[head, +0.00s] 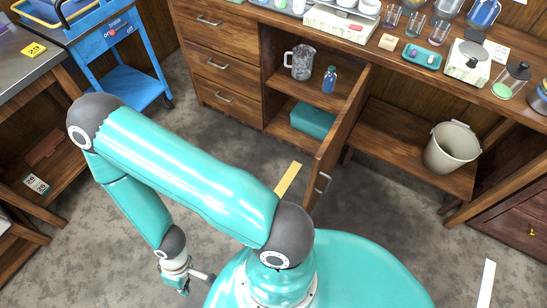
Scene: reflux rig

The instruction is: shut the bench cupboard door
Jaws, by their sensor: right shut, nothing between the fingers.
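The wooden bench cupboard door (338,133) stands wide open, swung out from the right side of the cupboard opening. Its metal handle (322,183) is near the free edge, at the lower end in the picture. The open cupboard (288,95) shows a glass jug (299,62) and a blue bottle (329,79) on its shelf, and a teal box (312,120) below. My right gripper (184,289) is low at the bottom left, shut and empty, well away from the door. My right arm's upper link lies between it and the door. My left gripper is not in view.
Drawers (222,62) are left of the cupboard. A bucket (452,148) stands on a low shelf to the right of the door. A blue cart (120,65) is at the upper left. Glassware and a scale (467,62) stand on the benchtop. Grey floor before the drawers is clear.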

